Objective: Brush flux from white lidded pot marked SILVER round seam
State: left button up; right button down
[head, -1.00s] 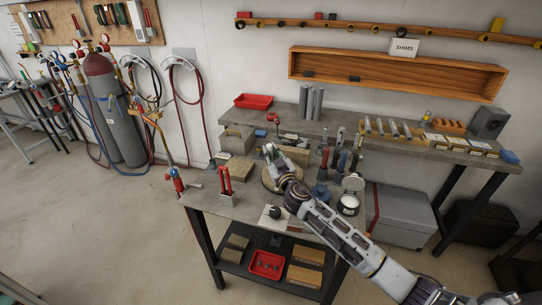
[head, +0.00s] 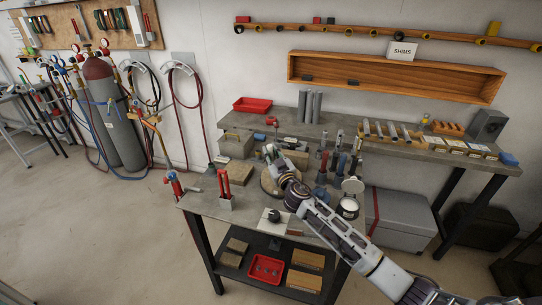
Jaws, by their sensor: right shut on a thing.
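A white pot (head: 348,208) stands near the right edge of the worktable, its lid tilted up behind it; its marking is too small to read. My right arm reaches in from the lower right. My right gripper (head: 271,152) is over a round wooden board (head: 268,184) in the middle of the table. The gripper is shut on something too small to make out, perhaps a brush. The seam cannot be made out, as the gripper and wrist cover much of that area. My left gripper is not in view.
Bottles and upright tools (head: 322,177) crowd the space between board and pot. A grey box (head: 239,145) stands at the back left. A dark round item rests on a white sheet (head: 278,226) in front.

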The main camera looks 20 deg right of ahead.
jog(key=shift+w+d, duration=0.45)
jog(key=shift+w, duration=0.35)
jog(key=shift+s+a+f, duration=0.1)
jog(key=shift+s, duration=0.1)
jog(key=shift+s+a, duration=0.55)
jog(key=shift+s, duration=0.35)
jog(key=shift+s+a, duration=0.1)
jog(key=shift+s, duration=0.05)
jog(key=shift+s+a, duration=0.25)
jog(key=shift+s, duration=0.25)
jog(key=shift+s+a, duration=0.25)
jog(key=shift+s, duration=0.2)
jog(key=shift+w, duration=0.15)
jog(key=shift+w+d+b, duration=0.15)
jog(key=shift+w+d, duration=0.15)
jog(key=shift+w, duration=0.2)
jog(key=shift+w+d+b, duration=0.15)
jog(key=shift+w+d, duration=0.15)
jog(key=shift+w, duration=0.2)
dwell(0.4)
